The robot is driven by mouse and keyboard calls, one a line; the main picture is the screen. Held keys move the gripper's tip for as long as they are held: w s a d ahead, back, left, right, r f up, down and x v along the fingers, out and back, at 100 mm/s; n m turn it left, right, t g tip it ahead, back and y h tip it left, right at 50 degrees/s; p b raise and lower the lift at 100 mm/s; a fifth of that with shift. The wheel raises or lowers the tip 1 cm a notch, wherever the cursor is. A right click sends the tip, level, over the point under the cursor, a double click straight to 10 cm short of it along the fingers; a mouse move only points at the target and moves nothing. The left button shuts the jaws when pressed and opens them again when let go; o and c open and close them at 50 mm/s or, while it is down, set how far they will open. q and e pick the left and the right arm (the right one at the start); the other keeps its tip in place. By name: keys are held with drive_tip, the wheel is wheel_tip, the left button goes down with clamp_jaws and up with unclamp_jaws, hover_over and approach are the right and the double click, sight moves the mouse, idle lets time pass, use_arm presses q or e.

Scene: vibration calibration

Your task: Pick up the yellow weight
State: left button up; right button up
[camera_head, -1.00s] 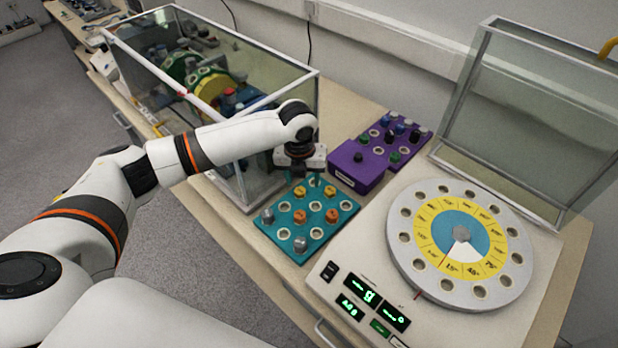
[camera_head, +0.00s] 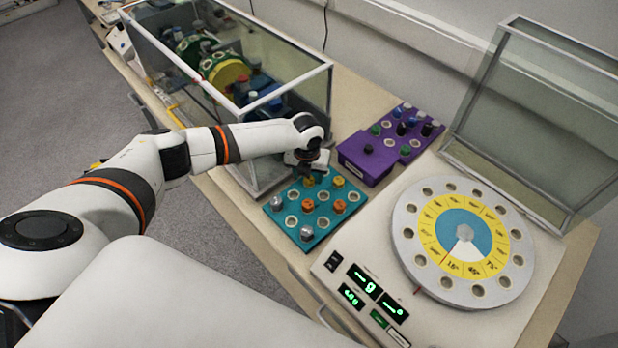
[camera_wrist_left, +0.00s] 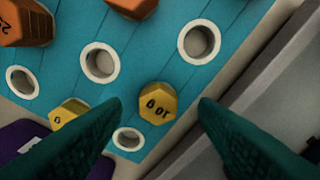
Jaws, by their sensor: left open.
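Two yellow weights stand in the teal tray (camera_head: 291,246). One yellow weight (camera_head: 309,182) is just below my left gripper (camera_head: 312,172) and partly hidden by it. The other yellow weight (camera_head: 338,181) is to its right. In the left wrist view, the first yellow weight (camera_wrist_left: 158,102) shows between the two open, dark green fingers, with no visible grip on it. The second yellow weight (camera_wrist_left: 68,113) is beside the left finger, partly covered by it. My right gripper is not in view.
Orange weights (camera_head: 339,206) and grey weights (camera_head: 277,202) share the tray. A purple box (camera_head: 366,158) is close behind it. A glass case (camera_head: 333,95) stands at the left, near my arm. A round dial (camera_head: 412,258) lies at the right.

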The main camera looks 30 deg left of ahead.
use_arm(q)
drive_tip(key=shift+w+f, duration=0.15)
drive_tip(key=shift+f, duration=0.65)
drive_tip(key=c, duration=1)
drive_tip(key=shift+r, duration=0.1)
drive_tip(key=shift+c, duration=0.2)
